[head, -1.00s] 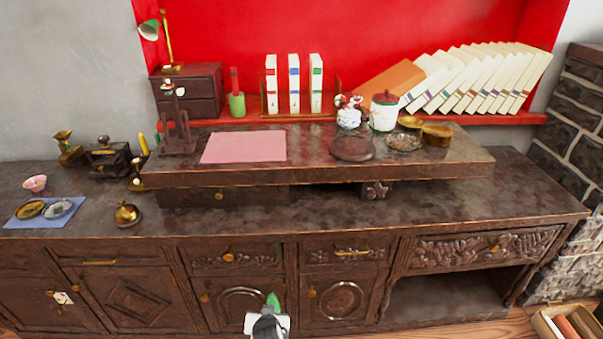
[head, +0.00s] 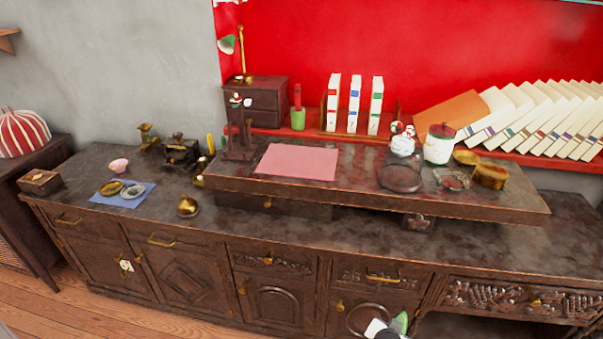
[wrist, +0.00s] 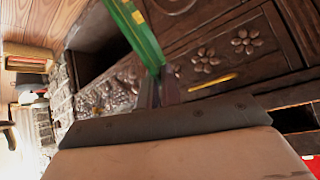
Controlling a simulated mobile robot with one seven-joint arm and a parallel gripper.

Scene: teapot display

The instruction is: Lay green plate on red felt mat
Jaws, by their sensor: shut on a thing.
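The green plate (head: 401,322) is at the bottom edge of the head view, seen nearly edge-on, in front of the cabinet doors. My gripper (head: 388,330) is shut on it and holds it below the counter top. In the wrist view the plate (wrist: 138,32) stands tilted, its edge between the fingers of my gripper (wrist: 156,92). The red felt mat (head: 295,162) looks pinkish and lies flat and bare on the raised dark shelf, up and to the left of my gripper. Much of the plate is out of frame.
The raised shelf (head: 450,208) carries a dark stand (head: 238,130) left of the mat and a glass dish (head: 400,175) right of it. A white jar (head: 439,147) stands behind the dish. The lower counter (head: 300,228) is clear in front. A brass bell (head: 187,207) stands at left.

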